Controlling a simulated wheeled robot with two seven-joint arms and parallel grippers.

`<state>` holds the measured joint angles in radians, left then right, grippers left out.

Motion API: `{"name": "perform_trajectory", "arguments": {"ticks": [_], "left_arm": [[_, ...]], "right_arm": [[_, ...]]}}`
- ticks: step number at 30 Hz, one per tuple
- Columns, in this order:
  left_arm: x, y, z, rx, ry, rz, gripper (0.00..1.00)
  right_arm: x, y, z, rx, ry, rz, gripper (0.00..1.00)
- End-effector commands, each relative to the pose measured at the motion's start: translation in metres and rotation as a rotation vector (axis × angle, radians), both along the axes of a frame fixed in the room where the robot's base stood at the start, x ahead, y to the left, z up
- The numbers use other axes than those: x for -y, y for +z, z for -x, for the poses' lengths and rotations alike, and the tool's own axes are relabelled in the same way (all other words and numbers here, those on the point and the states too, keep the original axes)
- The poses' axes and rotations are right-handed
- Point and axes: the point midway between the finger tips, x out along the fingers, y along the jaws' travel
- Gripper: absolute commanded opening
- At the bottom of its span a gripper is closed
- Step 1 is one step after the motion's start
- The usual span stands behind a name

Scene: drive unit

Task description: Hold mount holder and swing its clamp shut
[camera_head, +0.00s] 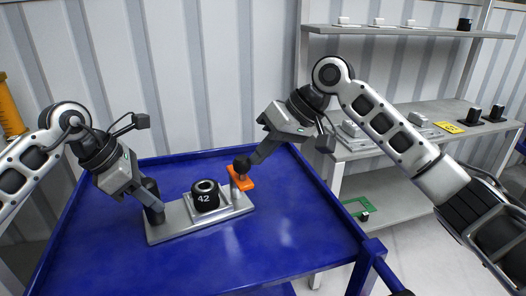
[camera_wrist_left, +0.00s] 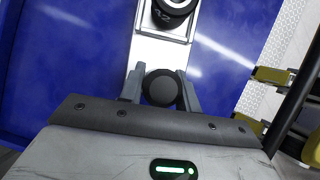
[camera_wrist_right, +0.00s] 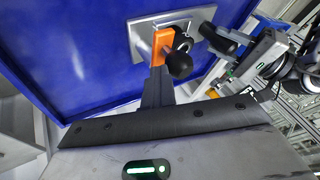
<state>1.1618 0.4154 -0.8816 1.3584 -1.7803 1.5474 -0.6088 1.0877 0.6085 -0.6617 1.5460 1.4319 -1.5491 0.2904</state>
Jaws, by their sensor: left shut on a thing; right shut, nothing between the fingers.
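The mount holder (camera_head: 185,228) is a grey plate on the blue table with a black cylinder marked 42 (camera_head: 206,198) seated in its middle. My left gripper (camera_head: 148,205) is shut around the black upright handle (camera_head: 151,187) at its left end. In the left wrist view the round handle top (camera_wrist_left: 160,88) sits between the two fingers. The clamp (camera_head: 240,180), with an orange part and a black ball knob, stands at the right end. My right gripper (camera_head: 250,162) is shut and empty, its tips close beside the clamp. In the right wrist view they meet the orange part's near end (camera_wrist_right: 161,47); contact is unclear.
The blue table (camera_head: 290,235) is otherwise clear around the holder. Shelves (camera_head: 440,135) with small grey and black parts stand at the right. A green frame (camera_head: 358,208) lies on the lower shelf. An orange cylinder (camera_head: 9,105) stands at the far left.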

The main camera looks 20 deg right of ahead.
Motion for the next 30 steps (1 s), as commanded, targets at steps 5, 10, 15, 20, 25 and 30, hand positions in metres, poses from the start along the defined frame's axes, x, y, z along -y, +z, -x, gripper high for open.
{"name": "perform_trajectory", "arguments": {"ticks": [5, 10, 15, 20, 25, 30], "left_arm": [[0.001, 0.0, 0.0, 0.0, -0.001, 0.0, 0.07], [0.001, 0.0, 0.0, 0.001, -0.001, 0.001, 0.07], [0.001, 0.0, 0.0, 0.001, -0.002, 0.001, 0.07], [0.001, 0.0, 0.0, 0.001, -0.002, 0.002, 0.07], [0.001, 0.0, 0.0, 0.0, -0.002, 0.002, 0.07], [0.001, 0.0, 0.0, 0.001, -0.002, 0.003, 0.07]], "right_arm": [[-0.007, 0.0, 0.005, 0.002, -0.066, -0.003, 0.0], [-0.014, 0.0, 0.011, 0.001, -0.185, -0.003, 0.0], [-0.023, 0.0, 0.016, 0.003, -0.344, -0.004, 0.0], [-0.032, 0.0, 0.02, 0.003, -0.496, -0.003, 0.0], [-0.041, 0.0, 0.022, 0.002, -0.63, -0.005, 0.0], [-0.051, 0.0, 0.022, 0.0, -0.635, -0.006, 0.0]]}}
